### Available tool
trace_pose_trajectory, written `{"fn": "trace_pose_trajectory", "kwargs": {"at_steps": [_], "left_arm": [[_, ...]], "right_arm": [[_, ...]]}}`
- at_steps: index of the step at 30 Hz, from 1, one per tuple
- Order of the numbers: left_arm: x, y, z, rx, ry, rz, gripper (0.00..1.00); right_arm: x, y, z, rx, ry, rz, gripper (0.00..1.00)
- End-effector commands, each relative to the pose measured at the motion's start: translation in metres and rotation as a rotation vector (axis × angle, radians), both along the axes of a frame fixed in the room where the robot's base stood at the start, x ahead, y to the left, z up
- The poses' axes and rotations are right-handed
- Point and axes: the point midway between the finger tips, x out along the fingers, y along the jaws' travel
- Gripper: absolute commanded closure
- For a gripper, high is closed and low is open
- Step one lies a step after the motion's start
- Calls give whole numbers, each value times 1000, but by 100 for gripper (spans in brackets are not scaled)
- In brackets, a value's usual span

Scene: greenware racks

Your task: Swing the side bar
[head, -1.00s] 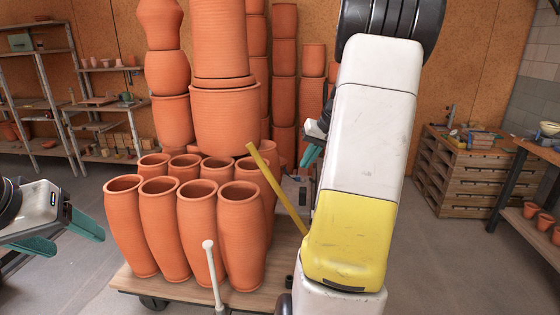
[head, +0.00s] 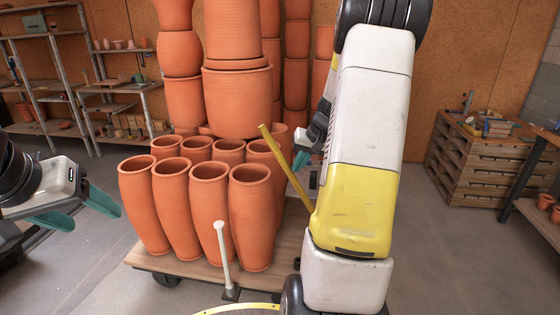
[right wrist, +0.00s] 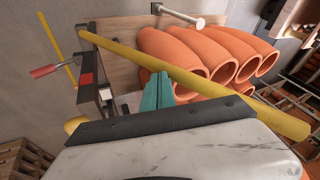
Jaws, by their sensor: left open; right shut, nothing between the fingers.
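The side bar, a yellow bar (head: 288,172), slants at the right side of a wooden cart (head: 178,262) loaded with clay pots. In the right wrist view the bar (right wrist: 225,93) runs diagonally across the picture, in front of the pots. My right gripper (head: 301,160) is shut and empty beside the bar. In the right wrist view its teal fingertips (right wrist: 158,76) are right at the bar; I cannot tell whether they touch. My left gripper (head: 85,207) is open and empty, left of the cart.
Tall orange pots (head: 158,215) stand close together on the cart, with stacks behind. A white post (head: 223,255) rises at its front edge. A red-handled part (right wrist: 43,71) shows near one bar end. Wooden crates (head: 470,165) stand at right. Floor at left is clear.

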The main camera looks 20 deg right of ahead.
Motion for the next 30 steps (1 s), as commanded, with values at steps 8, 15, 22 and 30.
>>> {"fn": "trace_pose_trajectory", "kwargs": {"at_steps": [8,15,22,30], "left_arm": [[0,0,0,0,0,0,38],[0,0,0,0,0,0,38],[0,0,0,0,0,0,38],[0,0,0,0,0,0,38]], "right_arm": [[5,9,-4,1,1,3,100],[22,38,-21,2,3,4,100],[37,63,-41,2,3,4,100],[56,96,-71,-131,80,11,100]]}}
